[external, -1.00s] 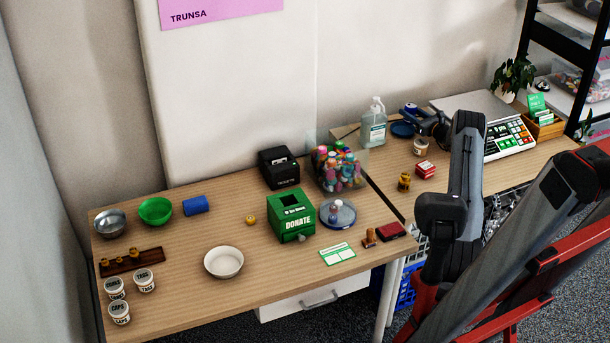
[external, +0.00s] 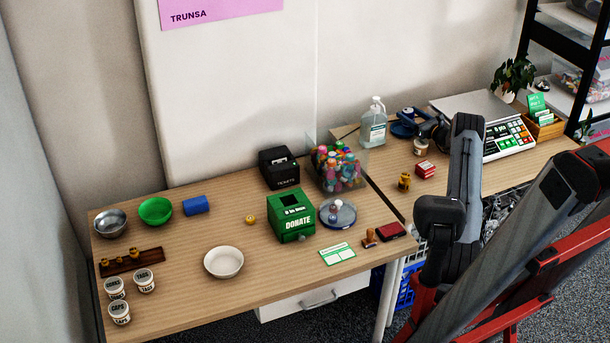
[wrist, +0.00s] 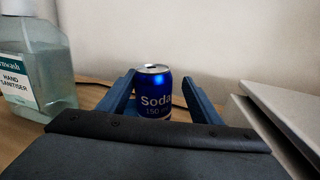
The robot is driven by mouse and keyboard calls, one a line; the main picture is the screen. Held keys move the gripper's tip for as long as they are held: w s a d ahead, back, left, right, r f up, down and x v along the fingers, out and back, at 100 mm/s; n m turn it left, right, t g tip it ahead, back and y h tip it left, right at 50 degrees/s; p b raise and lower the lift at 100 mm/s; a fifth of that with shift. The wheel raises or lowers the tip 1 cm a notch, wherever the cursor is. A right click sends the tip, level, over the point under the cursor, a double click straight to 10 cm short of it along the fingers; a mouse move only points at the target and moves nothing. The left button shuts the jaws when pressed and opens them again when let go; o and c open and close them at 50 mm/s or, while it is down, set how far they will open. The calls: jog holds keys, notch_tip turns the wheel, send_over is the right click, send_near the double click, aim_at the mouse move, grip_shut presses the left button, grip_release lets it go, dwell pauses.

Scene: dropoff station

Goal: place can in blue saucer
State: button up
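My gripper (external: 418,128) is beside the can in the external view, small and partly hidden by my arm. In the wrist view my gripper's fingers (wrist: 159,76) are apart, with a gap visible beside the can. The can is between or just beyond the fingertips.
A hand sanitiser bottle (external: 374,124) stands close on the left. A scale with a keypad (external: 510,137) stands on the right. A white cup (external: 421,147), a red box (external: 425,169) and a small brown jar (external: 404,181) are in front.

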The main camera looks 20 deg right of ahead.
jog(key=shift+f, duration=0.25)
jog(key=shift+r+p, duration=0.5)
jog(key=shift+p, duration=0.05)
jog(key=s, duration=0.5)
jog(key=s+d, duration=0.1)
jog(key=s, duration=0.1)
jog(key=shift+s+d+r, duration=0.1)
jog(key=shift+s+r, duration=0.1)
